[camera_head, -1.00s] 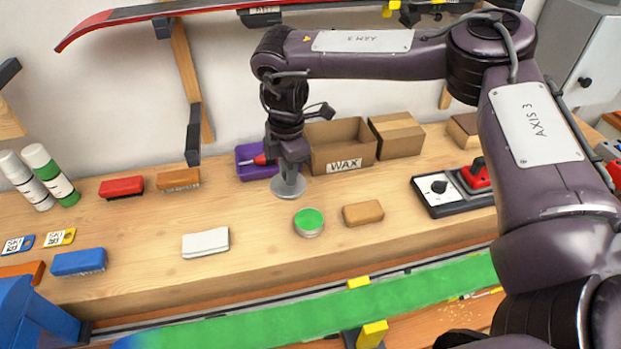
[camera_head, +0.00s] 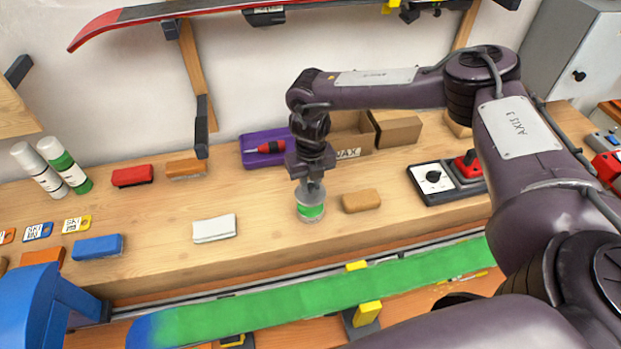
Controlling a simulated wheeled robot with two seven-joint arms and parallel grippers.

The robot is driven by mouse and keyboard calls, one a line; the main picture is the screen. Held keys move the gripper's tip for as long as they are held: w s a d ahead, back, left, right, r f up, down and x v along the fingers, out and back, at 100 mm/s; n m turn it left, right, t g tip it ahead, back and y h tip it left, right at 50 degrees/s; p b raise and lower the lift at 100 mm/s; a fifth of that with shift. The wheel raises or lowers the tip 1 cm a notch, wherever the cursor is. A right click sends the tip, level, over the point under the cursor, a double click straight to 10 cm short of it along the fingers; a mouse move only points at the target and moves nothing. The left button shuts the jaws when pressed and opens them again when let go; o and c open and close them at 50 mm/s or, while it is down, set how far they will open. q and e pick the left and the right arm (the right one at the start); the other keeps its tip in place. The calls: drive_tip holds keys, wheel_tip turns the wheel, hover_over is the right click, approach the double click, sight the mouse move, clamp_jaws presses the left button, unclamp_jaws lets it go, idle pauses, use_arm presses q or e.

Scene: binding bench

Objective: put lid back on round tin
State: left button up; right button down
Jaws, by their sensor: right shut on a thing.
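The round tin (camera_head: 311,212), with green wax inside, sits on the bench top near its front edge. My right gripper (camera_head: 311,182) points down directly over the tin and is shut on the grey round lid (camera_head: 309,194). The lid looks roughly level and covers the back part of the tin's opening in the head view. Green still shows below the lid's front edge. I cannot tell whether the lid touches the tin's rim. My left gripper is not in view.
A wax box (camera_head: 350,137) and purple tray (camera_head: 262,149) stand behind.

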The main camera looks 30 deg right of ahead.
sight(311, 192)
drive_tip(key=shift+f, duration=0.65)
wheel_tip(311, 192, down, 4)
drive_tip(key=b, duration=0.3)
drive_tip(key=shift+f, duration=0.2)
idle(0.6)
drive_tip(key=shift+f, duration=0.2)
idle(0.8)
drive_tip(key=c, duration=0.7)
unclamp_jaws()
drive_tip(key=shift+r, duration=0.1)
